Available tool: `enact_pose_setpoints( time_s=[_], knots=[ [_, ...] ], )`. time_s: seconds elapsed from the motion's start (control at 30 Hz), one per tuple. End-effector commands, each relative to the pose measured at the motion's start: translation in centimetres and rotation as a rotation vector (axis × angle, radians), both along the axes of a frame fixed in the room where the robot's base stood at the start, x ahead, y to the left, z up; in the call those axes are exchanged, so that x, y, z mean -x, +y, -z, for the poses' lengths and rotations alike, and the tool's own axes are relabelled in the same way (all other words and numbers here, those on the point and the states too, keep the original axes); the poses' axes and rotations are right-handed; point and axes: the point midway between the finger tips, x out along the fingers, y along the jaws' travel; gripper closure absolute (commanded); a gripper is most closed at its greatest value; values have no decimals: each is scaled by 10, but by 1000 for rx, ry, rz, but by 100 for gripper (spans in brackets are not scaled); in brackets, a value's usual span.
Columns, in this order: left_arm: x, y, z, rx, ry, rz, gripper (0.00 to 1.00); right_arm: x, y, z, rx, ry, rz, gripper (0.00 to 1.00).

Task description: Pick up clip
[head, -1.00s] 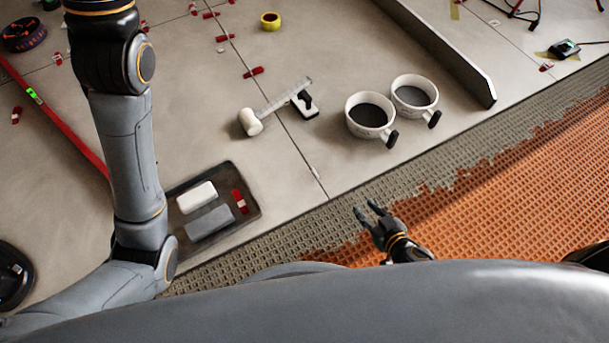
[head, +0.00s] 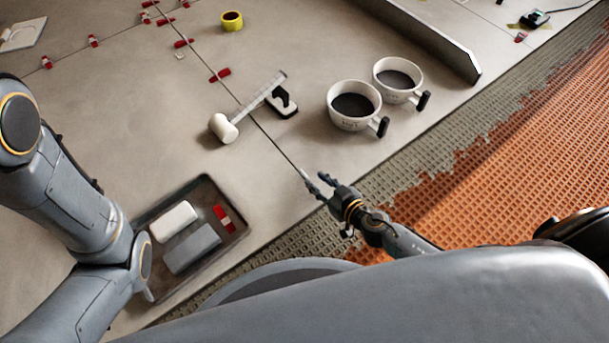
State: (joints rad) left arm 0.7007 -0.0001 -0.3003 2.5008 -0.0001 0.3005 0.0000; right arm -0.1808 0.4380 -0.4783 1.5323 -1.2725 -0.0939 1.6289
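A small white clip (head: 303,172) sits on the joint between tiles, close to the tiles' front edge in the head view. My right gripper (head: 318,183) is just below and right of it, fingers apart and pointing up-left towards it. The fingertips partly overlap the clip's surroundings, and I cannot tell whether they touch it. No object shows held in this gripper. My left arm crosses the left side, but its gripper is outside the picture.
A dark tray (head: 240,238) holds a white block, a grey block and a red-and-white piece. Red wedges (head: 220,75) line the joints. Orange matting (head: 480,190) lies right.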

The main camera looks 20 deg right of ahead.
Motion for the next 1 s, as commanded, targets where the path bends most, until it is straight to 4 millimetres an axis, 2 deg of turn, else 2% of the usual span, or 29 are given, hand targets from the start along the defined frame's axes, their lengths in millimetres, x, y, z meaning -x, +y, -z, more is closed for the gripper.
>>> enact_pose_setpoints(
  time_s=[0.23, 0.5, 0.8, 0.97, 1.0],
  knots=[
    [0, 0, 3, 0, 0, 0, 23, -15, 9, 6, 1, -2, -2, 69],
    [0, 0, 9, -1, 0, 0, 23, -44, 24, 20, 1, -1, 1, 69],
    [0, 0, 9, -1, 0, 0, 23, -48, 26, 21, 0, 1, 0, 69],
    [0, 0, 9, -1, 1, -1, 23, -48, 26, 21, 0, 0, 0, 99],
    [0, 0, 9, -1, 1, -1, 23, -48, 26, 21, 0, 0, 0, 100]
  ],
)
